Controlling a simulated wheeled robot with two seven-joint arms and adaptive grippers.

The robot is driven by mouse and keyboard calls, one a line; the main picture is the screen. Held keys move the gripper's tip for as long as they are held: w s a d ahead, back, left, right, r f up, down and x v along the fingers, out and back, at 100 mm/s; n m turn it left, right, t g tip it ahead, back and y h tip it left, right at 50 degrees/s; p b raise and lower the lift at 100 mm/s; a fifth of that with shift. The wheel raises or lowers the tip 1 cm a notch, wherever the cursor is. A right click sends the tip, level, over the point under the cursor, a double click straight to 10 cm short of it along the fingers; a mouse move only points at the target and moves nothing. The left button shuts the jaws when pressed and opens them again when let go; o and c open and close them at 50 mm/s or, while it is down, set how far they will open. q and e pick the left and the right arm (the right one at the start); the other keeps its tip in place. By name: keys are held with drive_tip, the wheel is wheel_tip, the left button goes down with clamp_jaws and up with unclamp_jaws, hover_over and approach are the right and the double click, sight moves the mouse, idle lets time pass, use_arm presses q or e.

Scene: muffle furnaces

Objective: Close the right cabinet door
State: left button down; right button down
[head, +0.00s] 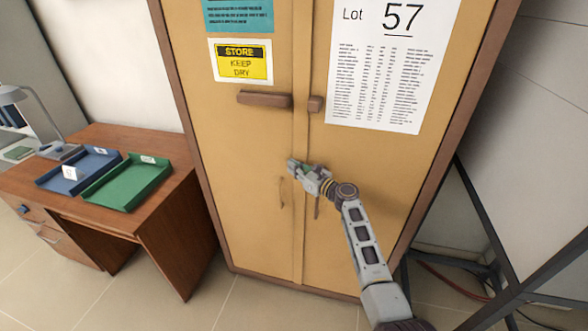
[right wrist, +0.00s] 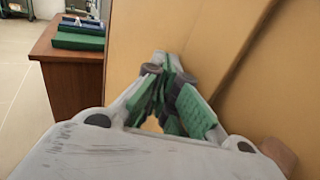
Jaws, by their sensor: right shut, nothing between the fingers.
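The tan cabinet has a left door (head: 240,150) and a right door (head: 365,165). My left gripper is not in view.
The left door has a long brown handle (head: 264,99) and a yellow sign (head: 241,62). A brown desk (head: 150,205) with a green tray (head: 128,183) and a blue tray (head: 80,170) stands left. A dark metal frame (head: 480,215) stands right of the cabinet.

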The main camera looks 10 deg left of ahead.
drive_tip(key=shift+w+d+r, duration=0.2)
drive_tip(key=shift+r, duration=0.3)
drive_tip(key=shift+d, duration=0.2)
drive_tip(key=shift+s+d+f, duration=0.1)
drive_tip(key=shift+d, duration=0.05)
drive_tip(key=v, duration=1.1)
drive_tip(key=shift+s+f, duration=0.35)
drive_tip(key=shift+s, duration=0.1)
